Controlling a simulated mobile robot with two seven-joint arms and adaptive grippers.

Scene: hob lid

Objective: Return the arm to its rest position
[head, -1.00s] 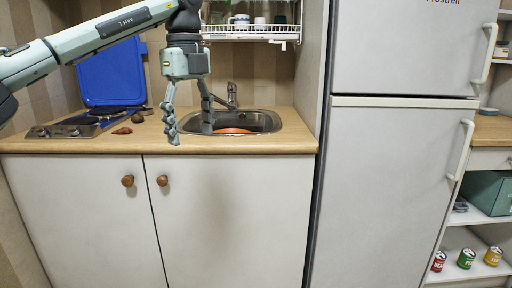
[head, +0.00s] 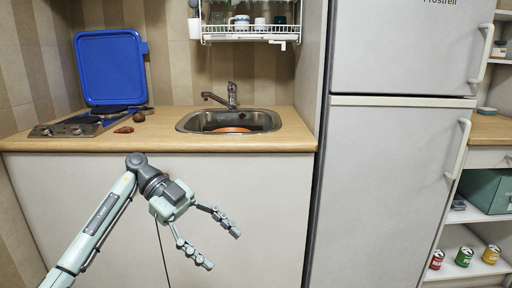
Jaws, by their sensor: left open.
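My left gripper (head: 224,247) is open and empty. It hangs in front of the white cabinet doors, below the edge of the worktop, with its fingers pointing down to the right. My left arm comes in from the lower left and hides the cabinet knobs. The blue hob lid (head: 111,67) stands upright against the wall behind the hob (head: 66,129), well away from the gripper. My right gripper is not in view.
The wooden worktop (head: 165,140) is above and behind my gripper. A sink (head: 256,121) with an orange item (head: 232,129) is set into it. Small brown items (head: 124,130) lie by the hob. A fridge (head: 385,190) stands to the right.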

